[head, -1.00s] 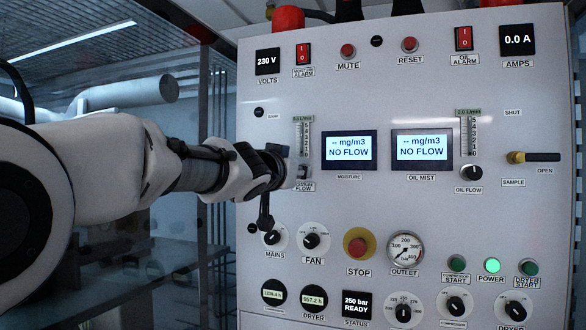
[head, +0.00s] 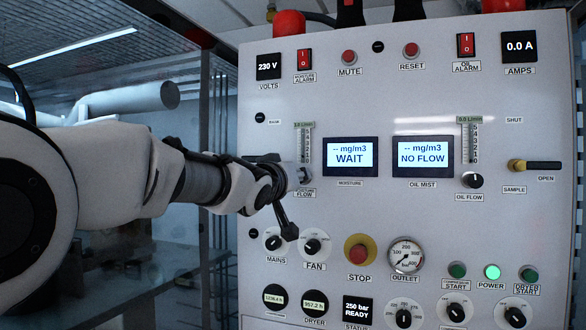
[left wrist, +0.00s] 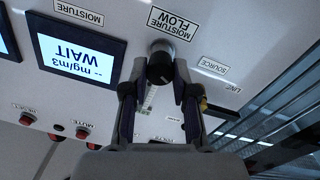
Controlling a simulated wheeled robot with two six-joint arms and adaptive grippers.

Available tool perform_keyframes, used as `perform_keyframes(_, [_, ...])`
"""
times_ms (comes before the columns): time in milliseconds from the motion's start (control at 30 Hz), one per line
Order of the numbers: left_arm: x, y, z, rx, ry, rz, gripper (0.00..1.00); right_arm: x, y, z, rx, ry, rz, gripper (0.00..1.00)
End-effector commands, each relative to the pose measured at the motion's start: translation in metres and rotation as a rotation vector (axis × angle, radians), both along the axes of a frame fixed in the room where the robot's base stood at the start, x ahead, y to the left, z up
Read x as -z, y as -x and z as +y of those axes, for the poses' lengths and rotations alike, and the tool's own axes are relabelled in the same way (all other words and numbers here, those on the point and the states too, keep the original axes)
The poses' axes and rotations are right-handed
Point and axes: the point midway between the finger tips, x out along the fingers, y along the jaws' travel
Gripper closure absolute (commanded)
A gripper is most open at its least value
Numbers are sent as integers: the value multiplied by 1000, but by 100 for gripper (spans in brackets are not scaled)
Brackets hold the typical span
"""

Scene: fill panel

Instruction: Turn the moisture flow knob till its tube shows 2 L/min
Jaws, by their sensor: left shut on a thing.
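The moisture flow knob (left wrist: 160,60) is black and round, under the upside-down MOISTURE FLOW label in the left wrist view. My left gripper (left wrist: 158,82) is shut on it, one finger on each side. In the head view my left gripper (head: 290,178) reaches the panel from the left and largely hides the knob. The moisture tube (head: 304,143) stands just above, with a green readout on top too small to read surely. The moisture display (head: 350,157) reads "-- mg/m3 WAIT". My right gripper is not in view.
The oil mist display (head: 422,156) reads NO FLOW, beside the oil tube (head: 471,143) and oil flow knob (head: 472,180). The MAINS (head: 273,239) and FAN (head: 313,244) knobs sit close below my gripper.

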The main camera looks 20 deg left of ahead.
Motion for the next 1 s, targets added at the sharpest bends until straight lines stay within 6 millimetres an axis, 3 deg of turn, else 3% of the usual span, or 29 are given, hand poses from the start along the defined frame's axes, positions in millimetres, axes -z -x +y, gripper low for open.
perform_keyframes(300, [3, -1, 0, -2, 298, 24, 100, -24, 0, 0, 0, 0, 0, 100])
perform_keyframes(600, [5, -1, 0, -2, 547, 31, 100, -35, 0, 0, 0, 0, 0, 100])
perform_keyframes(1000, [4, -1, -1, -1, 718, 34, 100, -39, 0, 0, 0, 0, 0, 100])
